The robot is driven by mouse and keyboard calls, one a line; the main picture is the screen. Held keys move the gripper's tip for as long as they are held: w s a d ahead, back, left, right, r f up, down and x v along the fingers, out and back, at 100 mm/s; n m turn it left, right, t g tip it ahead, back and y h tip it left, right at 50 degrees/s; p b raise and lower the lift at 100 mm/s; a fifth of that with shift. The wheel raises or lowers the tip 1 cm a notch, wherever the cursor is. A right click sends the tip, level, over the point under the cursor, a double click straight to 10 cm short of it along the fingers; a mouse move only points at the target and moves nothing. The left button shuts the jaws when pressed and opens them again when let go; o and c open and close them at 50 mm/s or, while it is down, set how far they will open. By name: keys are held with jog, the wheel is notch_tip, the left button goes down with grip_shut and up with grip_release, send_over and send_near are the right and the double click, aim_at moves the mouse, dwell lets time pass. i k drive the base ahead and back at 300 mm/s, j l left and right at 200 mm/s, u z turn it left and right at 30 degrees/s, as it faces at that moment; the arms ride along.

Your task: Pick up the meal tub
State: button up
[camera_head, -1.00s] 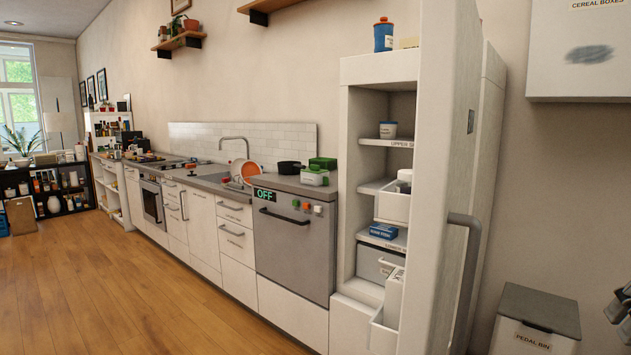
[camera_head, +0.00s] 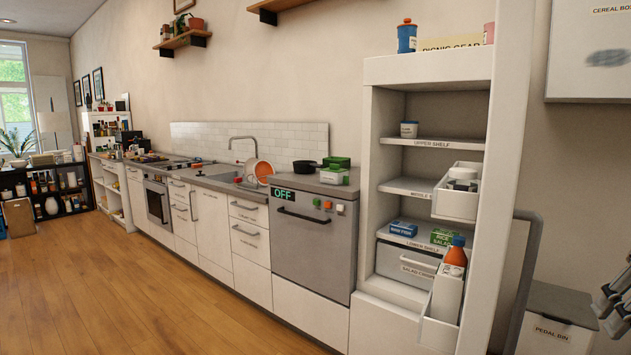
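No thing has a readable "meal tub" label. In the open fridge, a small blue labelled tub (camera_head: 403,229) and a green one whose label seems to read rice salad (camera_head: 443,237) stand on the lower shelf (camera_head: 408,240). I cannot tell which is the meal tub. Part of what looks like my gripper (camera_head: 606,312) shows at the right edge, cut off by the frame and well right of the fridge. Its opening cannot be judged.
The fridge door (camera_head: 502,190) stands open at the right; its upper bin (camera_head: 456,204) and lower bin with an orange-capped bottle (camera_head: 454,257) partly overlap the shelves. A pedal bin (camera_head: 552,325) stands right. The dishwasher (camera_head: 313,242) is left. The wooden floor (camera_head: 140,300) is clear.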

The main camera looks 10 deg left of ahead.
aim_at(331, 179)
jog(key=i+j, duration=0.1)
jog(key=j, duration=1.15)
jog(key=i+j, duration=0.15)
jog(key=j, duration=0.45)
jog(key=i+j, duration=0.3)
jog(key=i, duration=0.2)
jog(key=i+j, duration=0.3)
jog(key=i, duration=0.25)
jog(key=i+j+u, duration=0.1)
jog(key=i+j, duration=0.25)
jog(key=i, duration=0.15)
jog(key=i+l, duration=0.15)
jog(key=i, duration=0.2)
jog(key=i+l, duration=0.15)
jog(key=i, duration=0.25)
jog(key=i+l, duration=0.1)
jog(key=i, duration=0.25)
